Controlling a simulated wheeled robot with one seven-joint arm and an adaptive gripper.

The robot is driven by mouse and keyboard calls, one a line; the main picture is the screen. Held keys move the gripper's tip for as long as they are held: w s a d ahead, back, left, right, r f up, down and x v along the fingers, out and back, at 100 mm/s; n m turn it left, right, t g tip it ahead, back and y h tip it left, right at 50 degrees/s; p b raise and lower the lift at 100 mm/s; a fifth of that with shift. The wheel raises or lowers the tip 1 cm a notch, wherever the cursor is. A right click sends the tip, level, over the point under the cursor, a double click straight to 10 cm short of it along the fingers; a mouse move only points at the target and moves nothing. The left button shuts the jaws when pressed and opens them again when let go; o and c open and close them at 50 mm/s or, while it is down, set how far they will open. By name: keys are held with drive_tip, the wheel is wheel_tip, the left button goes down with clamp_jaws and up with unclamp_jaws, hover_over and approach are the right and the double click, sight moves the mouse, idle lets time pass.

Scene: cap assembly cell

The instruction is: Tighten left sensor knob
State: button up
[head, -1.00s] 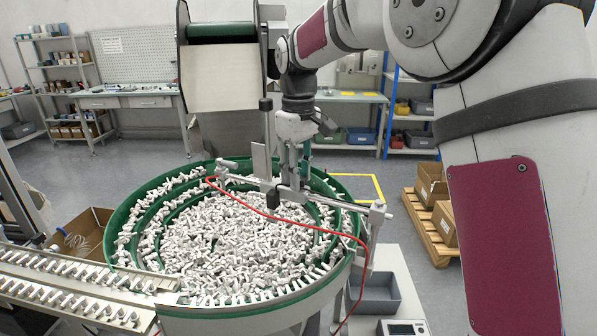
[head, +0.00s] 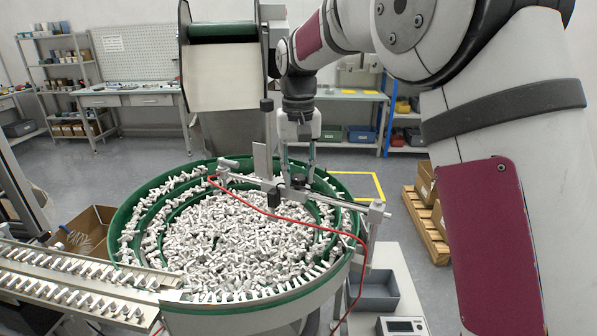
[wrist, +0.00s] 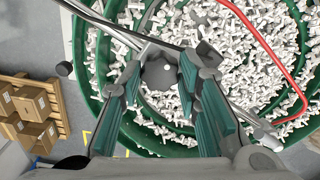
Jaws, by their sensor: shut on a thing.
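A round grey knob (wrist: 160,74) shows between the two green-padded fingers of my gripper (wrist: 163,66) in the wrist view. The fingers are shut on it from both sides. In the head view my gripper (head: 297,178) points down over the rear right part of the bowl, at the metal bar (head: 325,197) that crosses it. The knob itself is hard to make out there, among the fingertips and clamp parts. A dark block (head: 273,197) sits on the bar just left of the fingers.
The green bowl (head: 128,206) is full of small white parts. A red cable (head: 330,231) loops over it. A flat upright plate (head: 260,160) stands close left of my gripper. A slotted rail (head: 75,283) lies at front left. Boxes on a pallet (head: 424,225) stand right.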

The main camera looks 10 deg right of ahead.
sight(299, 177)
idle(0.5)
drive_tip(key=o, duration=1.1)
drive_tip(key=shift+o, duration=0.2)
wheel_tip(299, 177, up, 12)
